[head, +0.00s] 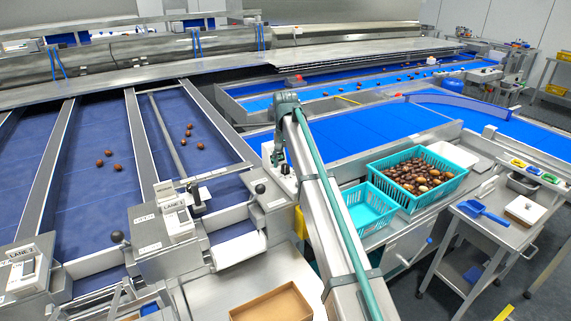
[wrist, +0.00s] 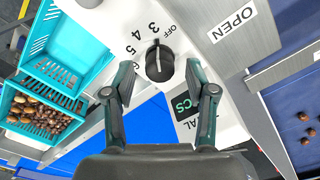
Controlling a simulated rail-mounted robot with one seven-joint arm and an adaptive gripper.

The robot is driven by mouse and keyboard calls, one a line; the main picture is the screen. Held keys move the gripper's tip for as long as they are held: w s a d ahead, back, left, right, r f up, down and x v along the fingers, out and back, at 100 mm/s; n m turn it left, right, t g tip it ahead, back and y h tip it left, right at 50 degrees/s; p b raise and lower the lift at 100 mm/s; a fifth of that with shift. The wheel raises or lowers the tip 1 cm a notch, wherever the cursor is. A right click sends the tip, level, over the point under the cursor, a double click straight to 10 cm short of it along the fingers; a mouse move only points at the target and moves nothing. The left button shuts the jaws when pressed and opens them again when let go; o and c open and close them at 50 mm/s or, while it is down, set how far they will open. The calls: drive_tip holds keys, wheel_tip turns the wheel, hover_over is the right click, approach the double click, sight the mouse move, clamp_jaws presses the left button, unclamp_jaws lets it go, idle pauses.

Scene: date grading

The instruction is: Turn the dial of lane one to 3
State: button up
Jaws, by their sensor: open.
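The black dial (wrist: 159,63) sits on a white panel in the wrist view, with OFF, 3, 4, 5 and 6 printed around it. Its pale pointer line faces up the picture, roughly toward the 3; the exact setting is hard to read. My gripper (wrist: 160,80) is open, one finger on each side of the dial, with visible gaps. I cannot tell how far the fingertips are from the panel. In the head view my gripper (head: 276,156) is over the white control box (head: 285,182) at the lane's end. The dial's face is not readable there.
A LANE 1 label box (head: 174,208) stands left of my arm. An OPEN plate (wrist: 232,24) lies beside the panel. A teal crate of dates (head: 455,184) and an empty teal basket (head: 367,222) stand to the right. A lever with a black knob (head: 260,189) rises near the control box.

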sight(286, 165)
wheel_tip(286, 165, up, 12)
drive_tip(key=shift+f, duration=0.25)
idle(0.5)
